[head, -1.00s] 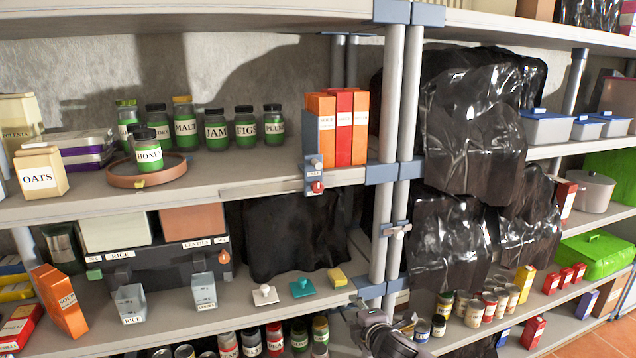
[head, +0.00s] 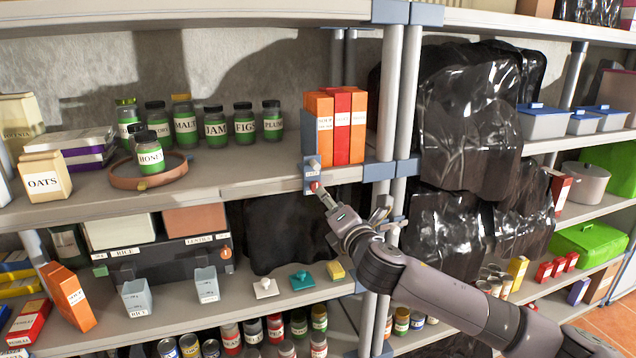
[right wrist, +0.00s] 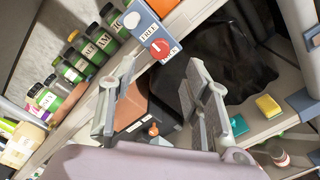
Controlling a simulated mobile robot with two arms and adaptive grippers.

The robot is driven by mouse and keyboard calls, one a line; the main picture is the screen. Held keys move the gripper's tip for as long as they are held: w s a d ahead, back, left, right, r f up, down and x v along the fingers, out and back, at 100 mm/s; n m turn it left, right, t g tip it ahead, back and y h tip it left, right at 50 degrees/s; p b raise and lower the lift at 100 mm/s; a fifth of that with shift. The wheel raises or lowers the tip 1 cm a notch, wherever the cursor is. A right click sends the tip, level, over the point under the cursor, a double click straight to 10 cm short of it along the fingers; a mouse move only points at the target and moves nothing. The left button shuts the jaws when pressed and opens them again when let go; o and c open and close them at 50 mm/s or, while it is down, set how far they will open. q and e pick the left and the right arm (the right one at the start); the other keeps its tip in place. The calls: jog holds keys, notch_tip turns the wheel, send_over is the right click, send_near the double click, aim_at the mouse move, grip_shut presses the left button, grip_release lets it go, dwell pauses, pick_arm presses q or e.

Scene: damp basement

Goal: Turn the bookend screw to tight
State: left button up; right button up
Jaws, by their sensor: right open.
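The blue-grey bookend (head: 309,135) stands at the left end of three upright boxes on the middle shelf, its clamp reaching down over the shelf's front edge. A red round screw head (head: 314,187) sits low on the clamp, below a pale knob (head: 313,163). In the right wrist view, the red screw (right wrist: 159,48) has a white mark beside a small label that seems to read "FREE". My right gripper (head: 322,199) is open and empty, just in front of and below the screw. Its spread fingers (right wrist: 158,82) show a gap from the screw. My left gripper is out of view.
The shelf edge (head: 240,192) runs beside the clamp. A grey upright post (head: 390,130) stands right of it. Green-labelled jars (head: 214,125) stand left of the bookend. A white block (head: 265,287), a teal one and a yellow one lie on the shelf below.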

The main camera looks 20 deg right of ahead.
aim_at(315, 185)
jog(key=w+p, duration=0.2)
jog(key=w, duration=0.6)
jog(key=shift+w+a, duration=0.15)
jog(key=shift+c, duration=0.5)
jog(key=shift+f, duration=0.1)
grip_shut()
